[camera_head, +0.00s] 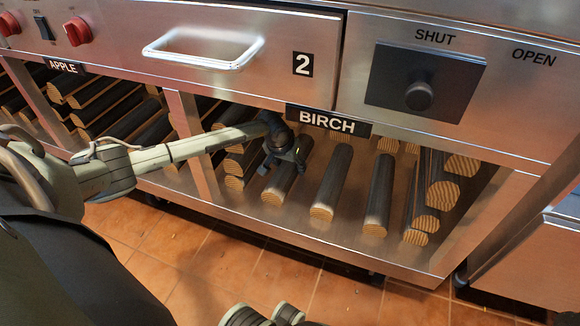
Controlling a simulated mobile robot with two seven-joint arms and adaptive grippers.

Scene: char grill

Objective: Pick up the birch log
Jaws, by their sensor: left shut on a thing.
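Several birch logs with dark bark and pale cut ends lie on the lower metal shelf under the BIRCH label (327,122). My left gripper (284,161) reaches in under the label and is shut on a birch log (280,188), which points toward the shelf front. The gripper covers part of that log. I cannot tell whether the log is lifted off the shelf. Other birch logs (331,186) lie apart to its right.
A metal post (192,142) divides the birch logs from the apple logs (98,98) on the left. A drawer with a handle (205,50) and a dark knob panel (423,82) sit above the shelf. The tiled floor (200,250) in front is clear.

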